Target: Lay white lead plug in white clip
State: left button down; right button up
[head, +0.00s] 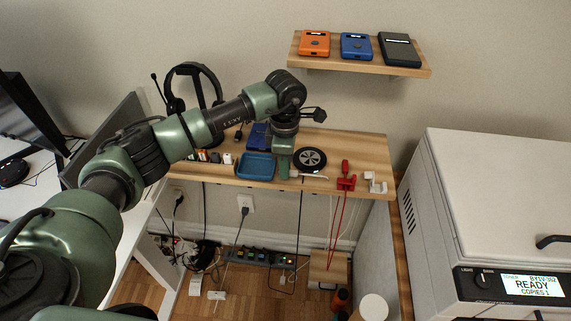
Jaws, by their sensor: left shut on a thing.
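My left gripper (284,174) reaches down over the front of the wooden desk and is shut on the white lead plug (314,176). The plug appears as a small pale bar sticking out to the right of the fingers, near the desk's front edge; the arm hides its grip end. The white clip (376,184) sits at the front right edge of the desk, to the right of the plug and apart from it. My right gripper is not in view.
A red clip (346,184) with a red plug (345,167) stands between gripper and white clip. A black disc (310,159) lies behind the plug, and a blue tray (257,166) left of the gripper. Cables hang below the desk. A shelf (360,64) is above; a printer (500,210) stands right.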

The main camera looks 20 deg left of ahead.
pick_arm(q)
jog(key=shift+f, duration=0.2)
jog(key=shift+f, duration=0.1)
jog(key=c, duration=1.4)
grip_release()
jog(key=shift+r, duration=0.55)
notch_tip(320, 180, up, 11)
jog(key=b, duration=0.2)
jog(key=shift+r+b, duration=0.15)
jog(key=shift+b, duration=0.2)
